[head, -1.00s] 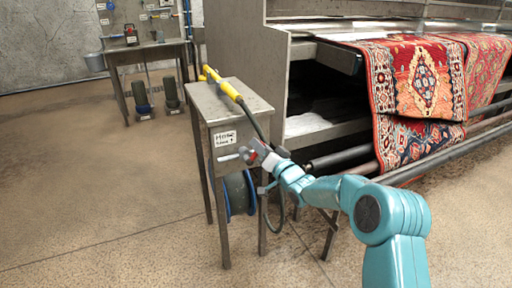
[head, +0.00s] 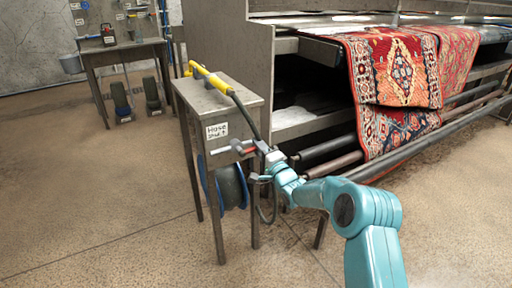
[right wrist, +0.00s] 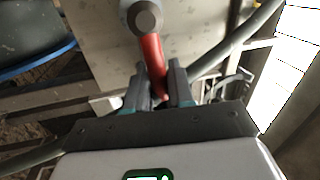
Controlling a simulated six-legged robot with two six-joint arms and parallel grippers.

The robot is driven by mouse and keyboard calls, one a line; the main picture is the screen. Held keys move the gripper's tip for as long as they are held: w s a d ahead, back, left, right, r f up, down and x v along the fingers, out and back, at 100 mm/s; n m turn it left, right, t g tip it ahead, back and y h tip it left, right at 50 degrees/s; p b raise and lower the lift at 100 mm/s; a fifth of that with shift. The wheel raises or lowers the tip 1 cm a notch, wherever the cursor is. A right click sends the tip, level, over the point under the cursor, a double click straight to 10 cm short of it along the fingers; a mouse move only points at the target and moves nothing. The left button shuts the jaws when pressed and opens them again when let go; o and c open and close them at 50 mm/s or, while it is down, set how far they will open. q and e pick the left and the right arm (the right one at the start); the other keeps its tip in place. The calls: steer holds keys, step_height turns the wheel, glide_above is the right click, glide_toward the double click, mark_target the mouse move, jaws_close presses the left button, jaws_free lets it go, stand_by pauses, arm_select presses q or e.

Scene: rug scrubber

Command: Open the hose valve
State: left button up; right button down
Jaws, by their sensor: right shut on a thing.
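The hose valve has a red lever (right wrist: 153,63) below a round grey knob (right wrist: 143,17) in the right wrist view. In the head view the red lever (head: 239,146) shows at the front of a small metal stand, beside a short grey pipe (head: 221,150). My right gripper (head: 262,152) is at the lever, by the stand's front right corner. In the right wrist view its two fingers (right wrist: 163,92) are shut on the lever's lower end, one on each side. My left gripper is not in view.
A yellow spray wand (head: 209,78) with a dark hose lies on the metal stand (head: 235,98). A blue-rimmed hose reel (head: 232,187) sits beneath. A patterned rug (head: 400,75) hangs from the machine on the right. The floor at left is open.

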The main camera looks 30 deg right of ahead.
steer(key=shift+f+m, duration=0.35)
steer(key=shift+m, duration=0.15)
steer(key=c, duration=1.1)
jaws_free()
steer(key=shift+c, duration=0.2)
steer(key=shift+s, duration=0.1)
steer(key=s+f+p, duration=0.3)
steer(key=s, duration=1.3)
steer(key=shift+f, duration=0.15)
